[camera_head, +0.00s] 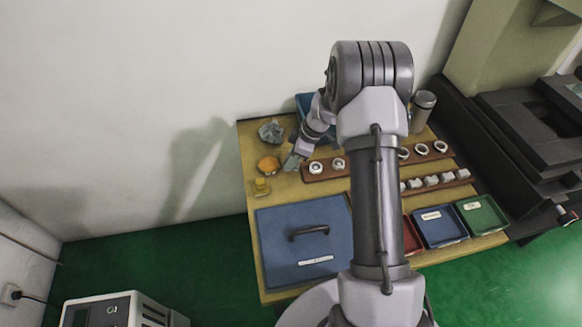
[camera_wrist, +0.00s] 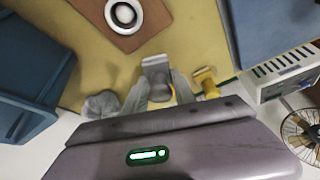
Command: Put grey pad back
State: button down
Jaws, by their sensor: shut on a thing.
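My gripper (camera_head: 293,158) is over the back left of the wooden table, between an orange round thing and a rack of rings. In the wrist view, the fingers of my gripper (camera_wrist: 160,84) are shut on a small grey pad (camera_wrist: 155,65), which sticks out past the fingertips. The grey pad also shows small in the head view (camera_head: 290,163). I cannot tell whether it touches the table. The orange round thing (camera_head: 268,164) is left of my gripper and mostly hidden behind the pad in the wrist view.
A crumpled grey cloth (camera_head: 271,131) and a small yellow bottle (camera_head: 261,186) are at the table's left. A ring rack (camera_head: 326,170) is just right of my gripper. A blue bin (camera_wrist: 30,75) stands behind. A blue panel with a handle (camera_head: 284,254) covers the front left.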

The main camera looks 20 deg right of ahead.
notch_tip(320, 180, down, 3)
jog(key=shift+f+b, duration=0.15)
jog(key=shift+b, duration=0.55)
jog(key=shift+f, duration=0.15)
jog(key=c, duration=1)
grip_release()
